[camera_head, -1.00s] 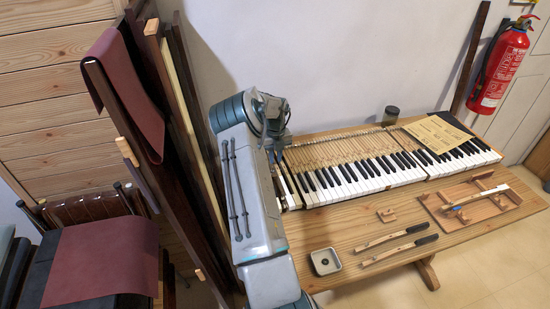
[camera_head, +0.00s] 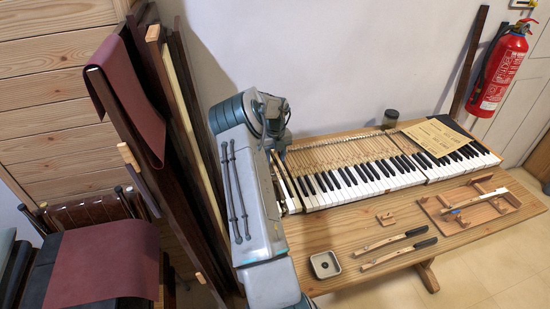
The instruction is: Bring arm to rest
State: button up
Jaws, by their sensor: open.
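My arm (camera_head: 252,195) rises from the bottom middle and bends at the top. My gripper (camera_head: 276,128) is at its end, over the left end of the keyboard, open with no object seen in it. My own forearm hides most of its fingers, so I cannot tell how close they are to the keys. The piano keyboard (camera_head: 350,185), with white and black keys and bare wooden key backs, lies along the back of the wooden table (camera_head: 350,232).
Two loose keys (camera_head: 395,243) and a small square dish (camera_head: 325,264) lie in front. A wooden tray (camera_head: 490,214) holding a key is at right. A jar (camera_head: 391,117) stands behind. Dark panels (camera_head: 130,110) lean close left of my arm. A fire extinguisher (camera_head: 499,73) hangs at right.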

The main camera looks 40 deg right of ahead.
notch_tip(320, 180, up, 4)
jog(key=shift+r+p, duration=0.1)
jog(key=shift+p, duration=0.8)
dwell(0.5)
